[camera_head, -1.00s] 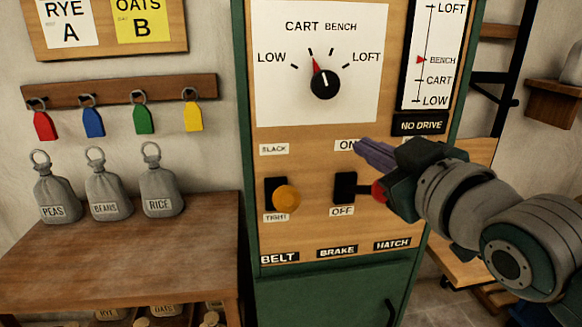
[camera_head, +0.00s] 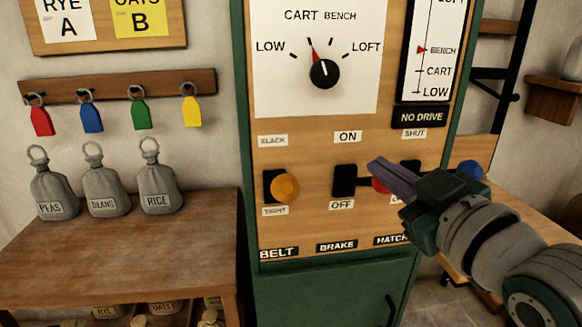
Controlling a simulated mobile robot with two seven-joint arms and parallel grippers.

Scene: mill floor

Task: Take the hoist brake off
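The brake lever's red knob (camera_head: 380,184) sticks out from a black slot (camera_head: 345,181) on the wooden panel. The slot has an ON label (camera_head: 348,137) above and an OFF label (camera_head: 341,205) below, with a BRAKE label (camera_head: 337,246) lower down. The lever stands out near the slot's middle height. My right gripper (camera_head: 385,174) has its purple fingers close together, apparently shut and empty. They partly cover the red knob; I cannot tell whether they touch it. My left gripper is out of view.
The belt lever's orange knob (camera_head: 285,187) stands left of the brake. The hatch lever's blue knob (camera_head: 470,170) is to the right, its slot partly behind my gripper. A wooden bench (camera_head: 120,255) with several grey sacks stands left of the green cabinet (camera_head: 330,300).

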